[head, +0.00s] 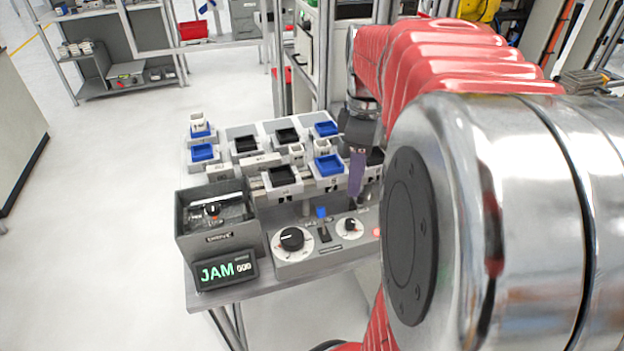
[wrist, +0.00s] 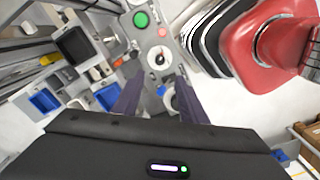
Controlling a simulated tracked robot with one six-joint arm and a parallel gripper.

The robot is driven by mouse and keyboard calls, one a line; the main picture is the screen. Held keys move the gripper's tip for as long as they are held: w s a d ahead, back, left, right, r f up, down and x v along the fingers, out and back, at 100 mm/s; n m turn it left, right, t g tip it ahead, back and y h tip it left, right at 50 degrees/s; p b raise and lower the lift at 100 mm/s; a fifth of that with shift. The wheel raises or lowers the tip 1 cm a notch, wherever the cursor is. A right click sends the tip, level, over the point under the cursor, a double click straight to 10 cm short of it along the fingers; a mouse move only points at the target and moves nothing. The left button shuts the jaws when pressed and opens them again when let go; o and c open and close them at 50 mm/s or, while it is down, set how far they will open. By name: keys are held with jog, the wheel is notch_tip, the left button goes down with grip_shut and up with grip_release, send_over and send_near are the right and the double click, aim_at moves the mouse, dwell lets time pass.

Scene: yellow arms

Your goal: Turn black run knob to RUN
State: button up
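A grey control panel (head: 325,258) at the front of the bench carries a large black knob (head: 292,239) on a white dial and a smaller black knob (head: 350,225) on another white dial to its right. I cannot read which is marked RUN. My gripper (head: 357,200) is above and behind the right knob, pointing down. In the wrist view my gripper (wrist: 157,108) has its two purple fingers apart, with nothing gripped. A white dial with a dark knob (wrist: 159,58) lies beyond the fingertips. Another pale round part (wrist: 171,98) shows between the fingers, partly hidden.
A display (head: 226,270) reading JAM stands at the bench's front left, before a grey bin (head: 217,221). Blue trays (head: 329,165) and black trays fill the bench behind the panel. A green button (wrist: 141,20) and a red button (wrist: 162,32) show in the wrist view. My arm hides the right side.

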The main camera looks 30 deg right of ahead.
aim_at(351, 221)
notch_tip(351, 221, down, 14)
jog(key=shift+r, duration=0.1)
dwell(0.5)
